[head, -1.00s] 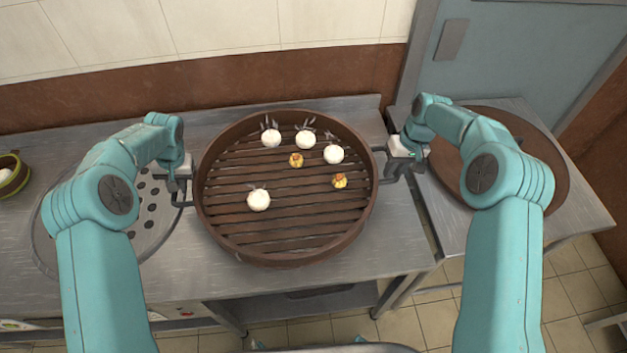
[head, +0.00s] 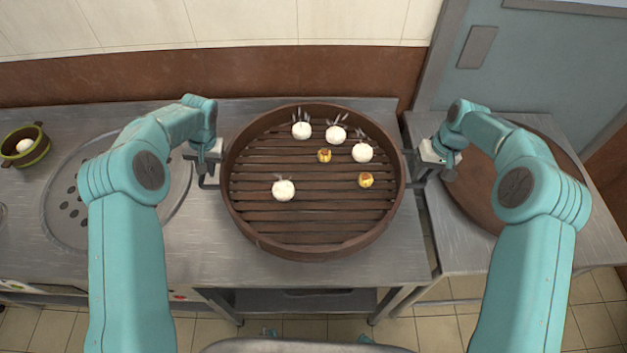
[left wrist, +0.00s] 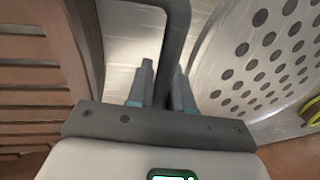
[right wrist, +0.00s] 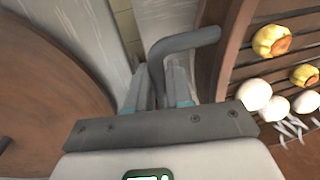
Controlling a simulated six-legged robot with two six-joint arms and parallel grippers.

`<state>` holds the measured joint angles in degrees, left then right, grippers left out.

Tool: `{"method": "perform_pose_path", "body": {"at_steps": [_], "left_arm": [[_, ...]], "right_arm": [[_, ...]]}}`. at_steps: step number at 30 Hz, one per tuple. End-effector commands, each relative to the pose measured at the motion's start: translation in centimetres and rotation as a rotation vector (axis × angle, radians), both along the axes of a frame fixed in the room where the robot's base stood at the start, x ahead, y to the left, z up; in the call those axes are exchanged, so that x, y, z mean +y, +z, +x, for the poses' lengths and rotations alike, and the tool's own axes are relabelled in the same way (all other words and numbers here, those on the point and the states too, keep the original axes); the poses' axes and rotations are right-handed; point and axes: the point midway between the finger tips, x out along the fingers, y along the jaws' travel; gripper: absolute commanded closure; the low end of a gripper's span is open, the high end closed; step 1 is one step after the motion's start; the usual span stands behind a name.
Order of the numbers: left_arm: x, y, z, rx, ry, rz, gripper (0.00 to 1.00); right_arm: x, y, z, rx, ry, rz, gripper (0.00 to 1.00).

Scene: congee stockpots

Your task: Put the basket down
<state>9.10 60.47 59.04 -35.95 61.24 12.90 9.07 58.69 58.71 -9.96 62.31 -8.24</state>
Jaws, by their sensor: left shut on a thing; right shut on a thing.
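The basket (head: 312,243) is a round brown slatted steamer with a dark handle on each side. It holds several white buns (head: 283,190) and two yellow pieces (head: 366,180). It is over the steel counter; whether it touches the top I cannot tell. My left gripper (head: 208,178) is shut on its left handle, and the dark handle bar (left wrist: 177,40) shows between the fingers in the left wrist view. My right gripper (head: 420,172) is shut on its right handle, whose bent bar (right wrist: 190,42) shows in the right wrist view.
A perforated round steel plate (head: 70,235) lies left of the basket. A green bowl (head: 38,153) with a white bun stands at the far left. A round brown lid (head: 560,165) lies on the side table at right. The counter's front strip (head: 290,273) is bare.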

Motion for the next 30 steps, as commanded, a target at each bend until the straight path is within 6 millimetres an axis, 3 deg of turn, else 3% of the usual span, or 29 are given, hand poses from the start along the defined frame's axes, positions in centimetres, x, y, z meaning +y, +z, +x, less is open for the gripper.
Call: {"method": "perform_pose_path", "body": {"at_steps": [16,30], "left_arm": [[0.2,-0.2,0.0,-0.003,0.0,0.0,1.0],[0.0,-2.9,0.1,-0.003,-0.001,0.0,1.0]], "right_arm": [[0.3,-0.2,0.0,-0.003,0.0,0.001,1.0],[0.1,-3.0,0.1,-0.003,-0.001,0.001,1.0]]}}
